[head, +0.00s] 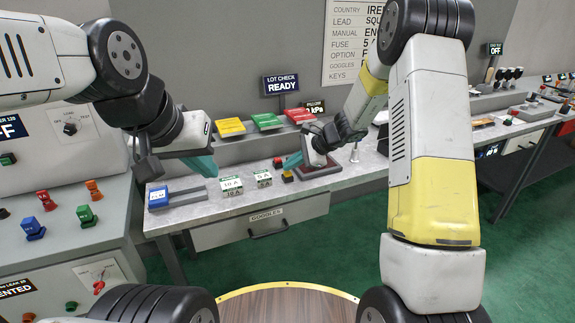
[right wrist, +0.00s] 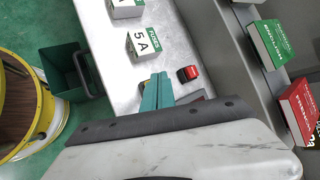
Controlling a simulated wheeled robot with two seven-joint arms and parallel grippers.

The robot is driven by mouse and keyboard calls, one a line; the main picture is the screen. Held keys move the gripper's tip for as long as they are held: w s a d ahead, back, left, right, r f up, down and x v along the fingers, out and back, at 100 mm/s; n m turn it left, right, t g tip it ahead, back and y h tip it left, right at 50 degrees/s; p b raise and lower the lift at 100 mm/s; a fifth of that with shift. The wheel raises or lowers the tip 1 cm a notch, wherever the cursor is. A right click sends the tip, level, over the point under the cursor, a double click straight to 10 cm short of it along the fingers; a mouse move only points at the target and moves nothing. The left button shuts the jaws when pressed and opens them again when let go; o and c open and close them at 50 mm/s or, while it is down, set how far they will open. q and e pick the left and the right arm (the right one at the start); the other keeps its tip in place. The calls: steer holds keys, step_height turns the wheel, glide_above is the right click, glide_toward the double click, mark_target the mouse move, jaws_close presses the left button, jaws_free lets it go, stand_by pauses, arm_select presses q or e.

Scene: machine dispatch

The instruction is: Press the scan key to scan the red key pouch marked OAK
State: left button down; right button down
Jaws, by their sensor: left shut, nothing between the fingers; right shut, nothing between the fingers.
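A small red key on a dark base stands on the bench in the right wrist view (right wrist: 188,73), beside the 5 A fuse box; it looks like the small dark block in the head view (head: 277,162). I cannot read a label on it. My right gripper (head: 292,161) is shut and empty, its teal fingertips close to this key; in the right wrist view the fingers (right wrist: 156,92) appear just beside it. Contact cannot be told. My left gripper (head: 203,165) is shut and empty above the bench's left part. I cannot make out a red pouch marked OAK.
The LOT CHECK display (head: 282,84) reads READY. Fuse boxes 10 A (head: 231,186) and 5 A (head: 263,178) stand near the front edge. Red and green manuals (head: 266,121) line the back shelf.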

steer(key=shift+f, duration=0.55)
stand_by(0.4)
steer(key=shift+r, duration=0.95)
steer(key=shift+r, duration=2.5)
